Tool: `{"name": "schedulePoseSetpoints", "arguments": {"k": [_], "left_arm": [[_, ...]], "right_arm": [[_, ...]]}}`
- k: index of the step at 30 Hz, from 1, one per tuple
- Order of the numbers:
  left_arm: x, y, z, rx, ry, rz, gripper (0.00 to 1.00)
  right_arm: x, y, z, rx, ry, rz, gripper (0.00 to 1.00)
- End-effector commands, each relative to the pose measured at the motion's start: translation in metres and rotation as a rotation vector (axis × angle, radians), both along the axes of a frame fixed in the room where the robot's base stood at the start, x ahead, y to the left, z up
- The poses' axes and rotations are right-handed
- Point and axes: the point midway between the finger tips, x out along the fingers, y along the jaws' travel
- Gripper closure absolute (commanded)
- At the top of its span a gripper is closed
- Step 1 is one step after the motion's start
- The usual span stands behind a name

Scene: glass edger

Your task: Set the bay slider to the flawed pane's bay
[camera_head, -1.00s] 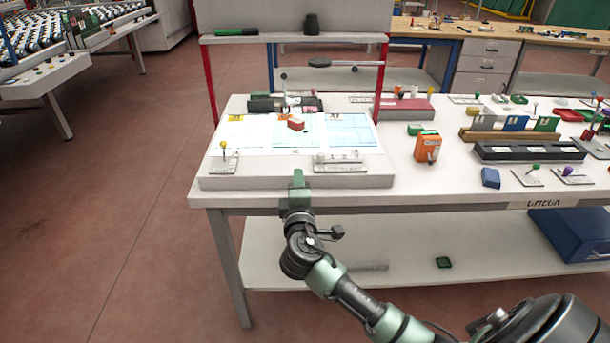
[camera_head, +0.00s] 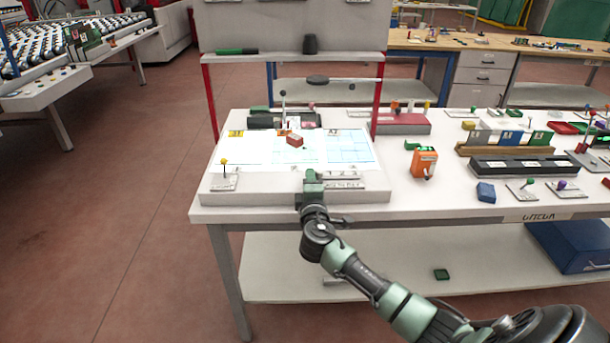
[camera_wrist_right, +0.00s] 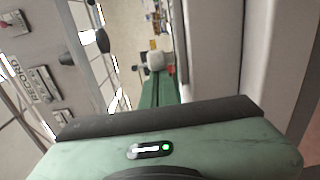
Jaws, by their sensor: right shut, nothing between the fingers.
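The bay slider's plate (camera_head: 345,184) lies on the front right of the lit inspection bench. Its knob is hidden behind my right gripper (camera_head: 312,176) in the head view. In the right wrist view a pale round knob (camera_wrist_right: 157,60) shows right at the tips of my shut right gripper (camera_wrist_right: 160,88); I cannot tell whether they touch. Nothing is between the fingers. I cannot make out a flaw in any pane. My left gripper is not in view.
A yellow-knobbed lever (camera_head: 224,170) stands at the bench's front left. An orange device (camera_head: 424,162) and a blue block (camera_head: 486,191) stand to the right.

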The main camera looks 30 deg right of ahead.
Motion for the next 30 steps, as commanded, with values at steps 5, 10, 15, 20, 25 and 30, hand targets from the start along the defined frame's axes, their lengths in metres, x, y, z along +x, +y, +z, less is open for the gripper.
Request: {"name": "schedulePoseSetpoints", "arguments": {"k": [5,10,15,20,25,30], "left_arm": [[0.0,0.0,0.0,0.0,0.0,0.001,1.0],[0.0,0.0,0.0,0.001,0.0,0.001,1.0],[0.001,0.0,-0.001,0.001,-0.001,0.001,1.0],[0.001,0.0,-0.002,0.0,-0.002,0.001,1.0],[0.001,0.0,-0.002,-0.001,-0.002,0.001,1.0],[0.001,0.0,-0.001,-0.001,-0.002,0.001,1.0]], "right_arm": [[0.0,0.0,0.0,0.0,0.0,0.0,1.0],[-0.006,-0.01,-0.001,-0.001,0.001,-0.003,1.0],[-0.025,-0.04,-0.002,-0.002,0.002,-0.003,1.0],[-0.036,-0.058,0.0,-0.001,0.001,-0.001,1.0],[-0.037,-0.06,0.0,0.0,0.0,0.0,1.0],[-0.037,-0.06,0.0,0.001,-0.001,-0.001,1.0]]}}
